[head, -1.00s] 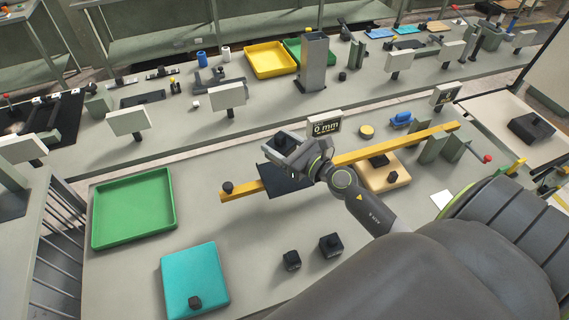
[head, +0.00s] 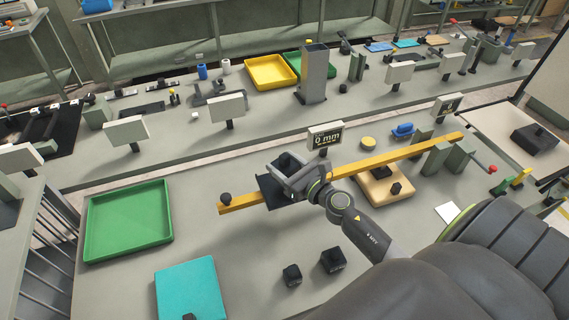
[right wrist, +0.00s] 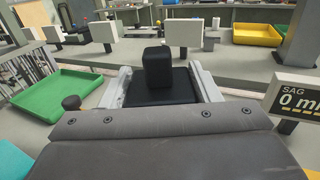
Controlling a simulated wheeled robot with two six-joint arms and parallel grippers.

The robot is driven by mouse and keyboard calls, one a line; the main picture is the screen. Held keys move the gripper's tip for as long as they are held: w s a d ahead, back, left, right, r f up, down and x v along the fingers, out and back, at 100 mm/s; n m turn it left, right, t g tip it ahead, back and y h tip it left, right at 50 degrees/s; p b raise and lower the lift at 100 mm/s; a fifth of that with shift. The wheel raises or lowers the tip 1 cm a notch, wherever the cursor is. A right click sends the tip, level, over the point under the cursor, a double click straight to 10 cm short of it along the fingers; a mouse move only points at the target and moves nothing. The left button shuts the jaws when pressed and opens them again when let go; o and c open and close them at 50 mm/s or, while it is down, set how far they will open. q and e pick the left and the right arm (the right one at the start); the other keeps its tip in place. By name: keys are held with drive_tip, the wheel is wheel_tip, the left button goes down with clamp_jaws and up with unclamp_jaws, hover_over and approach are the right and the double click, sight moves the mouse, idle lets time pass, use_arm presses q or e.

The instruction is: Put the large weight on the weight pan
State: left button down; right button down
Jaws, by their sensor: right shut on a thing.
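My right gripper (head: 279,182) is shut on the large weight (head: 288,162), a black block with a raised knob. In the right wrist view the weight (right wrist: 157,66) shows upright between the two fingers. The weight pan (head: 268,190) is a dark plate at the yellow beam (head: 238,205), directly below and beside the gripper. The gripper hides much of the pan, and I cannot tell whether the weight touches it. My left gripper is not in view.
The display (head: 325,138) behind the beam reads 0 mm. Two small black weights (head: 332,260) (head: 292,274) stand on the table in front. A green tray (head: 130,218) and a teal board (head: 190,288) lie at left. A wooden block (head: 375,197) is under the beam.

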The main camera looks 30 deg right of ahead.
sight(284, 173)
drive_tip(key=shift+w+f+b, duration=0.1)
drive_tip(key=shift+f+b, duration=1.55)
drive_tip(key=shift+f, duration=0.05)
drive_tip(key=shift+f, duration=0.1)
drive_tip(key=c, duration=0.9)
unclamp_jaws()
drive_tip(key=shift+f, duration=0.2)
drive_tip(key=o, duration=0.4)
drive_tip(key=shift+r, duration=0.1)
